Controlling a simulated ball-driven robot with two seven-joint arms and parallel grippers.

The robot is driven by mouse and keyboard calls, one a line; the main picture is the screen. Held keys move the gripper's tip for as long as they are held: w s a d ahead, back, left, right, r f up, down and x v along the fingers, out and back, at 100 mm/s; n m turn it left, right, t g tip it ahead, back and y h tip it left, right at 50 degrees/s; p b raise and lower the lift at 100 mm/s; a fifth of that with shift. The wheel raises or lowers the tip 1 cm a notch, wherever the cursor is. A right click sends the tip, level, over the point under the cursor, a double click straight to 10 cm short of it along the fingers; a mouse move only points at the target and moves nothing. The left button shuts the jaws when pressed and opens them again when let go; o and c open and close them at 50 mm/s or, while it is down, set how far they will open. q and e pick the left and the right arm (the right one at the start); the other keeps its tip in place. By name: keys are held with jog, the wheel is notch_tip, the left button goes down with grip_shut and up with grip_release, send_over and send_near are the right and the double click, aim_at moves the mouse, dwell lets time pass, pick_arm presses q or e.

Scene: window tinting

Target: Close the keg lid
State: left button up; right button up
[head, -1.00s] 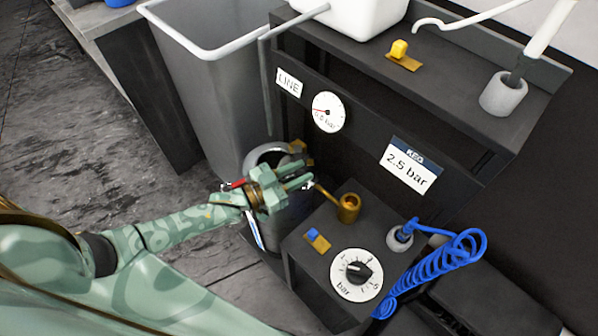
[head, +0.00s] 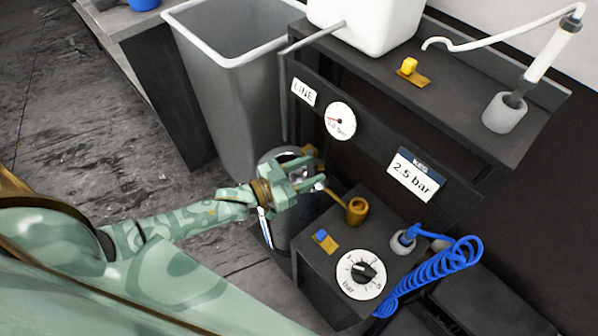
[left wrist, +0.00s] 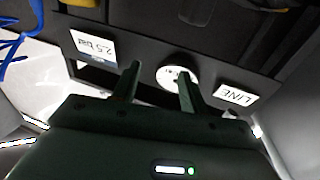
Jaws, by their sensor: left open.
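The keg (head: 284,234) is a grey metal cylinder standing between the grey bin and the dark bench. My left gripper (head: 317,174) is open, over the keg's top and in front of the dark panel. It hides much of the keg's top, so I cannot tell how the lid stands. A small brass part (head: 311,154) shows just behind the fingers. In the left wrist view the two dark fingers (left wrist: 160,84) are apart with nothing visible between them, pointing toward the panel. My right gripper is not in view.
A brass cup with a handle (head: 356,210), a pressure dial (head: 361,274) and a blue coiled hose (head: 440,268) are on the low bench, right of the gripper. A gauge (head: 340,121) and a "2.5 bar" sign (head: 415,173) are on the panel. The grey bin (head: 235,100) stands behind.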

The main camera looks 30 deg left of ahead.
pick_arm(q)
jog(key=s+d+r+p, duration=0.4)
jog(key=s+r, duration=0.2)
jog(key=s, duration=0.4)
jog(key=shift+s+d+r+p, duration=0.2)
jog(key=shift+s+r+p, duration=0.1)
jog(key=shift+r, duration=0.1)
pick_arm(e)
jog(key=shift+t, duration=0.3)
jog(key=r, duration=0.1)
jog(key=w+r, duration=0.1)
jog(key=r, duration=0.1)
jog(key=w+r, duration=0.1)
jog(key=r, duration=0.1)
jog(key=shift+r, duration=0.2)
pick_arm(q)
jog(key=shift+w, duration=0.1)
jog(key=shift+c, duration=0.3)
